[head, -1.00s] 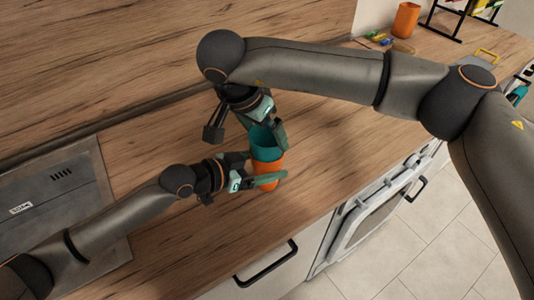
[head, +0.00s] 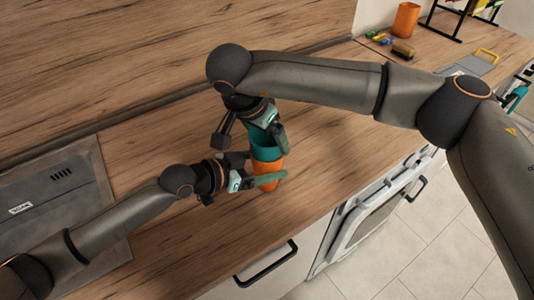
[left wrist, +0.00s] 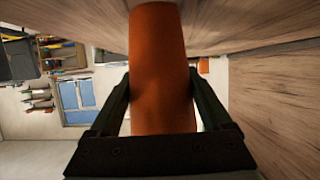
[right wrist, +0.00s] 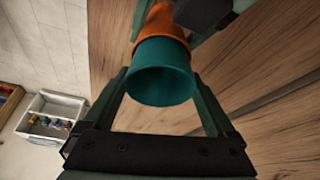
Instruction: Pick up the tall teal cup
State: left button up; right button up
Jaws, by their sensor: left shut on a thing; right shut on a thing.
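The tall teal cup (head: 263,154) stands upright with its lower part inside an orange cup (head: 269,165) on the wooden counter. In the right wrist view the teal cup (right wrist: 163,72) shows its open mouth, with the orange cup (right wrist: 163,22) beyond it. My right gripper (head: 267,138) comes from above and is shut on the teal cup near its rim. My left gripper (head: 262,172) comes from the left and is shut on the orange cup, whose side fills the middle of the left wrist view (left wrist: 160,65). The teal cup's lower end is hidden.
A grey metal panel (head: 50,205) lies at the left of the counter. Another orange cup (head: 405,19), small coloured items (head: 380,38) and a black rack (head: 459,14) are at the back right. An oven (head: 375,220) is below the front edge. The counter right of the cups is clear.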

jog(key=c, duration=0.3)
notch_tip(320, 180, up, 10)
jog(key=shift+r, duration=0.1)
dwell(0.4)
pick_arm(q)
jog(key=o, duration=1.2)
jog(key=shift+c, duration=0.2)
jog(key=v, duration=1.2)
jog(key=shift+s, duration=0.1)
pick_arm(e)
jog(key=shift+s, duration=0.1)
